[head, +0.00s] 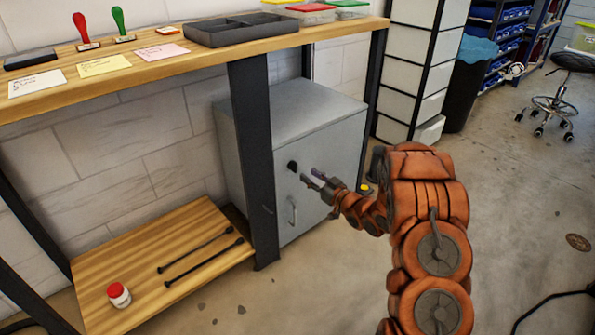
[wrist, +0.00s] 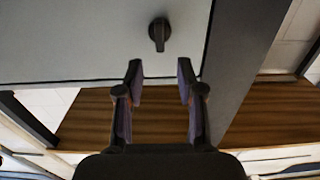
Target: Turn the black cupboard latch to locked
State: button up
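The black latch (head: 292,166) is a small knob on the door of the grey cupboard (head: 335,152) under the bench. In the wrist view the latch (wrist: 159,33) shows a round base with a handle pointing down in the picture. My gripper (head: 311,177) is in front of the door, just to the right of the latch in the head view. In the wrist view my gripper (wrist: 160,68) is open and empty. Its fingertips end short of the latch, one to each side of its line, and do not touch it.
A dark bench leg (head: 254,165) stands close to the left of the door. A door handle (head: 291,212) sits below the latch. A low wooden shelf (head: 200,225) holds two black rods and a red-capped jar (head: 118,296). The floor at right is mostly clear.

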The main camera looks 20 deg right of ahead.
aim_at(296, 166)
jog(key=b+x, duration=0.1)
jog(key=x, duration=0.4)
jog(key=shift+w+a+f+b, duration=0.1)
jog(key=shift+w+a+b, duration=0.1)
jog(key=shift+w+b, duration=0.2)
jog(key=shift+w+a, duration=0.25)
jog(key=shift+w, duration=0.4)
grip_shut()
